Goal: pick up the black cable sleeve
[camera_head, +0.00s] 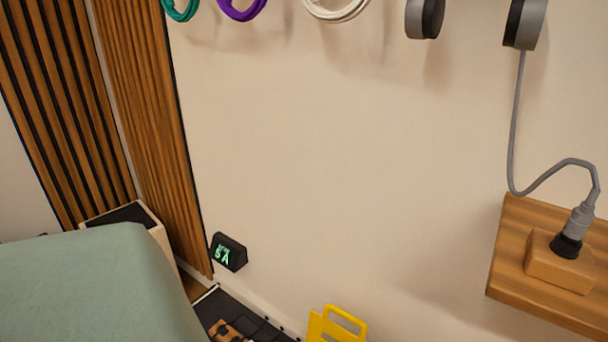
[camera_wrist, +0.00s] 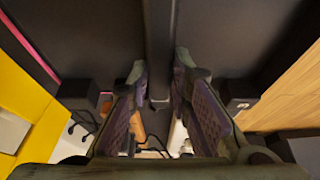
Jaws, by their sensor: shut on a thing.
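My gripper (camera_wrist: 159,68) shows in the wrist view, its two dark, purple-padded fingers on either side of a long, narrow dark piece (camera_wrist: 159,40). This piece looks like the black cable sleeve; it runs from the top edge down to between the fingers, with its lower end showing there. The gripper is shut on it. The exact contact is hard to see in the dark picture. My gripper does not show in the head view.
In the head view, a wooden shelf (camera_head: 510,265) at right bears a block with a grey cable plug (camera_head: 580,220). Coiled cables (camera_head: 338,8) hang at the top. A yellow object (camera_head: 335,325) and a small black display (camera_head: 229,252) stand low. The middle wall is bare.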

